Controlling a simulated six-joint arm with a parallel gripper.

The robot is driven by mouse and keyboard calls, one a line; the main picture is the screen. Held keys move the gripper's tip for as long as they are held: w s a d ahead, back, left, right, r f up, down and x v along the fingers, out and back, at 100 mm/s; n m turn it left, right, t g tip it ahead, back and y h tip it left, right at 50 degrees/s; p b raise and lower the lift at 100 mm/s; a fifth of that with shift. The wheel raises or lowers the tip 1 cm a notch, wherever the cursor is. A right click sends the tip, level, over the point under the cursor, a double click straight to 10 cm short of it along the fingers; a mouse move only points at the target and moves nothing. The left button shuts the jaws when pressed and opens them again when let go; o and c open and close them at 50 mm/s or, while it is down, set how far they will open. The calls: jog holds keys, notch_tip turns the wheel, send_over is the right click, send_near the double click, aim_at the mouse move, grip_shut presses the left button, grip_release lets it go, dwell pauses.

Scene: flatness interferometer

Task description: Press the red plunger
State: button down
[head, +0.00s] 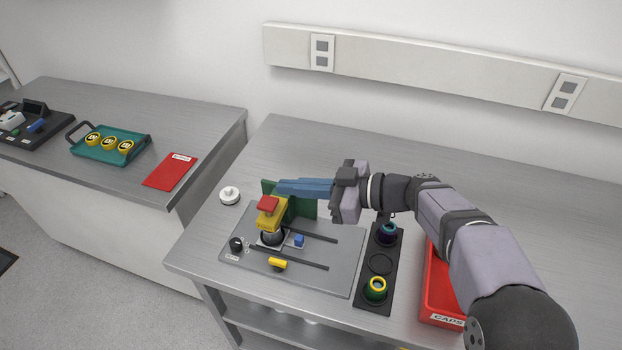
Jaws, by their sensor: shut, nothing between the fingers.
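The red plunger (268,203) sits on top of a yellow housing (270,219), above a dark round part on a grey base plate (335,257). My gripper (280,188) has blue fingers that are shut with nothing between them. The fingers point left, and their tips are just above and to the right of the red plunger in the picture. I cannot tell whether they touch it. A dark green panel (307,209) stands behind the housing, partly hidden by the fingers.
The base plate carries a blue block (299,240), a yellow slider (278,264) and a black knob (236,244). A black holder (378,267) with ringed parts and a red CAPS tray (437,306) stand to the right. A white round piece (229,195) lies left.

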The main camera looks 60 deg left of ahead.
aim_at(269, 213)
jog(key=f+p, duration=0.1)
jog(key=s+a+f+p, duration=0.1)
jog(key=f, duration=0.1)
jog(key=s+a+f+p, duration=0.1)
jog(key=f, duration=0.1)
jog(key=shift+s+a+p, duration=0.2)
jog(key=shift+p, duration=0.2)
